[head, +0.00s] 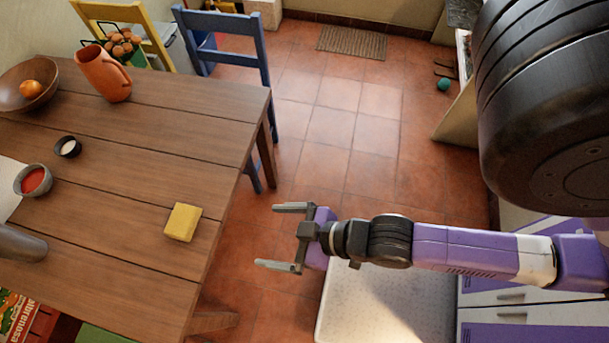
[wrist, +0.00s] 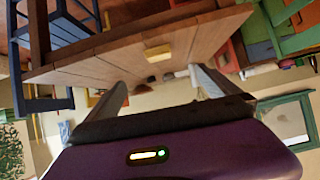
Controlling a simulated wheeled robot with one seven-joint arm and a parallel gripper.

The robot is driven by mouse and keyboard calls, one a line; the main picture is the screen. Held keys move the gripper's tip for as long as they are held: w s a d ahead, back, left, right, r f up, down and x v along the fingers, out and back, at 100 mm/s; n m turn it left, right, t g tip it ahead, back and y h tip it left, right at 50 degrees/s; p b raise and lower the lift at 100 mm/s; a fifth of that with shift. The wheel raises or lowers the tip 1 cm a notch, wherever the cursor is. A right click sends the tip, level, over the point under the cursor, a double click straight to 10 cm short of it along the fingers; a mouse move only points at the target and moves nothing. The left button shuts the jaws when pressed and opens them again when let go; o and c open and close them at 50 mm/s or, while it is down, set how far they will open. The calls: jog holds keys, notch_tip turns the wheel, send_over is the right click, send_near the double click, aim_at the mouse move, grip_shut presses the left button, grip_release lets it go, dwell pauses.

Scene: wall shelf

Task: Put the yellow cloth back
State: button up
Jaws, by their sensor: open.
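The yellow cloth (head: 183,222) is a small folded block lying on the wooden table (head: 135,143), near its right edge. It also shows in the wrist view as a yellow patch (wrist: 158,53) on the tabletop, between my two fingers. My gripper (head: 283,239) is open and empty. It is to the right of the table edge in the head view, apart from the cloth, with its fingers pointing left toward it. In the wrist view my gripper (wrist: 158,80) shows its fingers spread wide.
On the table stand an orange jug (head: 103,73), a wooden bowl (head: 28,84) with fruit, a small dark cup (head: 67,147) and a bowl of red sauce (head: 33,180). A blue chair (head: 225,25) is at the far side. Tiled floor (head: 330,130) is open beyond my arm.

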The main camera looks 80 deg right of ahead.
jog(key=s+d+r+t, duration=0.1)
jog(key=s+r+t, duration=0.2)
jog(key=r, duration=1.1)
jog(key=s, duration=0.3)
jog(key=shift+s, duration=0.2)
notch_tip(320, 180, down, 4)
jog(key=b, duration=0.3)
jog(key=shift+r+b, duration=0.15)
jog(key=shift+b, duration=0.25)
